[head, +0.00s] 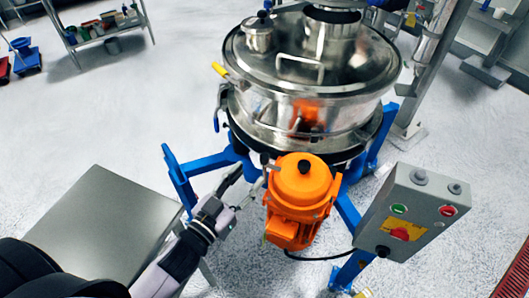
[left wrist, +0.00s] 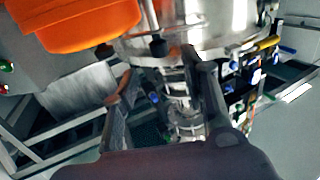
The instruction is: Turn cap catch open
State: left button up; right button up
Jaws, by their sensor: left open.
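The steel sifter (head: 262,108) stands on a blue frame, its domed lid (head: 345,62) on top. I cannot tell for certain which fitting is the cap catch. A yellow-ended handle (head: 219,69) sticks out at the lid's left rim, and a blue-ended lever (head: 216,123) hangs below it. The yellow end also shows in the left wrist view (left wrist: 267,43). My left gripper (head: 248,183) is open and low, left of the orange motor and below these handles. In the left wrist view, its fingers (left wrist: 160,82) are apart below the steel drum (left wrist: 205,28), with no held object visible.
The orange motor (head: 298,185) is close on the gripper's right. Blue frame legs (head: 180,180) stand around it. A grey control box (head: 412,212) is at right, a steel table (head: 105,225) at lower left. Open floor (head: 110,115) lies left of the sifter.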

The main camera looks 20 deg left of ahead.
aim_at(262, 160)
pick_arm(q)
jog(key=p+x, duration=0.1)
jog(key=x, duration=0.7)
jog(key=shift+w, duration=0.2)
jog(key=shift+c, duration=0.5)
grip_shut()
